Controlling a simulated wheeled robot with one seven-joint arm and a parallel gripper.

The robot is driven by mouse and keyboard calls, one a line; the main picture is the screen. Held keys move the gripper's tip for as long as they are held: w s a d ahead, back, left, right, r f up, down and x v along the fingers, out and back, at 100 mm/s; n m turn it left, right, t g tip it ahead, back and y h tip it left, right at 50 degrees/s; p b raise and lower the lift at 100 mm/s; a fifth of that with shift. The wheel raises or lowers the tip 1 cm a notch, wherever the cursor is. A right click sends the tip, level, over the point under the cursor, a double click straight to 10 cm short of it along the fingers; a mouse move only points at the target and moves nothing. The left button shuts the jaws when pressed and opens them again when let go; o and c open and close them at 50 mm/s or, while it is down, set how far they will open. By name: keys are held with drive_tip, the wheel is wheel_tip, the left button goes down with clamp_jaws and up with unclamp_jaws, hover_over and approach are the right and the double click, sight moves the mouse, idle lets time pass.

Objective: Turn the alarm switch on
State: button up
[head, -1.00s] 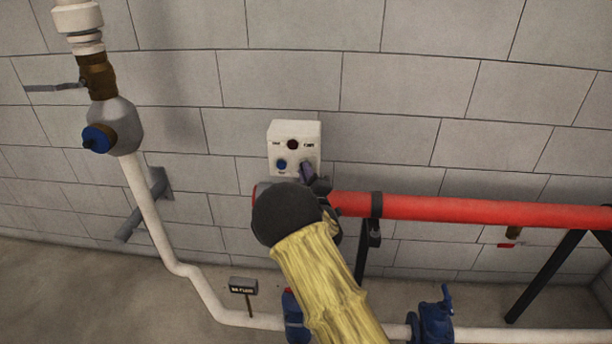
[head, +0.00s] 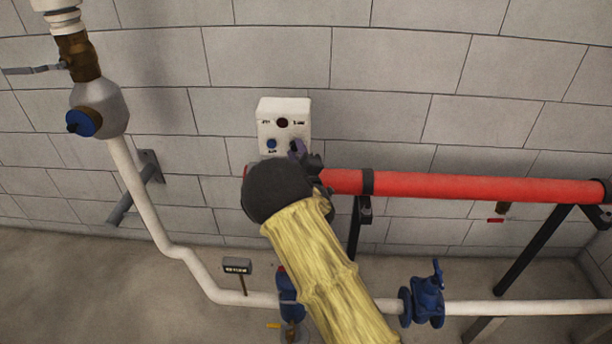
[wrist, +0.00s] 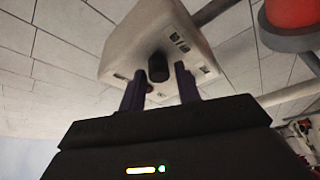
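The alarm switch box (head: 284,110) is a white box on the grey block wall. Its front shows a dark red round part (head: 283,122) between small labels and a blue round part (head: 271,144) at lower left. My gripper (head: 300,148) is in front of the lower right corner and hides that part. In the wrist view the box (wrist: 150,30) is seen from below, with a black knob (wrist: 158,67). My gripper's two purple fingers (wrist: 160,75) stand apart, one on each side of the knob in the picture. I cannot tell whether either touches it.
A thick red pipe (head: 470,187) runs right from just below the box, close to my wrist. A white pipe (head: 150,205) with a blue-capped valve (head: 90,120) stands at left. A blue valve (head: 425,298) and a small black sign (head: 237,266) are low down.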

drive_tip(key=b+v, duration=0.4)
drive_tip(key=v, duration=1.3)
drive_tip(key=shift+d+r, duration=0.1)
drive_tip(key=s+d+f+m+g+h+p, duration=0.2)
drive_tip(key=d+m+g+h+p, duration=0.2)
drive_tip(key=d+m+g+h, duration=0.45)
drive_tip(key=s+d+r+m+g+p, duration=0.1)
drive_tip(key=s+d+m+g, duration=0.1)
drive_tip(key=s, duration=0.4)
drive_tip(key=s+d+r+m+g+y+p, duration=0.1)
drive_tip(key=s+d+r+m+g, duration=0.1)
drive_tip(key=s, duration=0.4)
drive_tip(key=s+d+r+m+g+y+p, duration=0.1)
drive_tip(key=s+d+m+g, duration=0.1)
drive_tip(key=s, duration=0.4)
drive_tip(key=shift+s+d+r+m+g+p, duration=0.2)
drive_tip(key=shift+s+r+m+g+p, duration=0.15)
drive_tip(key=shift+m+g, duration=0.6)
